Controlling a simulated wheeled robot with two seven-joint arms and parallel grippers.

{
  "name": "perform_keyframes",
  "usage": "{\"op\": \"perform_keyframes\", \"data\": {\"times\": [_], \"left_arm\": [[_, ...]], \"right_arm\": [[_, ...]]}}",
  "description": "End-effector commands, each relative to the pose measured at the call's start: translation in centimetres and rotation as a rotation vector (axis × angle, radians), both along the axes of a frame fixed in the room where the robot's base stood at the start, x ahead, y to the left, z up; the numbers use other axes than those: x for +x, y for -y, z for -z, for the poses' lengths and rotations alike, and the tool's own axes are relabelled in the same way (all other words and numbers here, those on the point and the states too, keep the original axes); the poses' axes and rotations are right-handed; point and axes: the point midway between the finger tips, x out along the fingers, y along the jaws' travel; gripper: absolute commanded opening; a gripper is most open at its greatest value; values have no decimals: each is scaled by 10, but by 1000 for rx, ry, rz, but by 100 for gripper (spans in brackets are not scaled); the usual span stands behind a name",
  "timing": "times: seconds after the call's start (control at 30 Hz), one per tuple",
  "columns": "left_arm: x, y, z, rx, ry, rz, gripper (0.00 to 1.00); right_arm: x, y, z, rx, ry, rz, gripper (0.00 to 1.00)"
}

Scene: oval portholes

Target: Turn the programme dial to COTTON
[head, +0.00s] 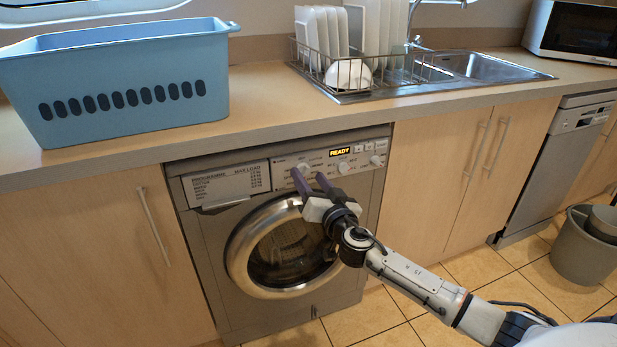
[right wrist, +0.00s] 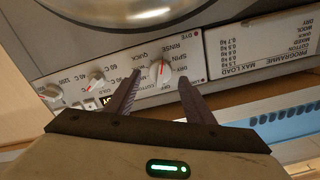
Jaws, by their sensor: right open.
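The washing machine (head: 285,235) stands under the counter with its round door shut. Its programme dial (head: 303,167) is a white knob on the front panel. It also shows in the right wrist view (right wrist: 161,74), where the panel looks upside down; its red mark points up in the picture, near SPIN and RINSE. My left gripper is not in view.
A lit READY display (head: 340,152) and smaller knobs (head: 343,168) sit right of the dial. A programme chart (head: 228,184) is on the left. The counter edge overhangs the panel. A blue basket (head: 120,85) and dish rack (head: 335,65) stand on top.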

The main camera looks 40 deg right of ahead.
Motion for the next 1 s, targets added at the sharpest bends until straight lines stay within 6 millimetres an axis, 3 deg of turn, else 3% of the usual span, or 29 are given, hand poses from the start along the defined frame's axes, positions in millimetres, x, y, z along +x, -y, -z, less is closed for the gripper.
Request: {"op": "perform_keyframes", "data": {"times": [0.17,0.43,0.47,0.7,1.0], "left_arm": [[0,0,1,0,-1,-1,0],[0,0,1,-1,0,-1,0],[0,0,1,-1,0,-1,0],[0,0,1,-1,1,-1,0],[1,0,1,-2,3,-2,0]], "right_arm": [[12,3,0,-1,-1,0,48],[14,3,0,0,0,-1,48],[13,3,0,0,0,-1,47],[13,3,0,0,0,-1,9],[13,3,1,-36,-10,-2,9]]}}
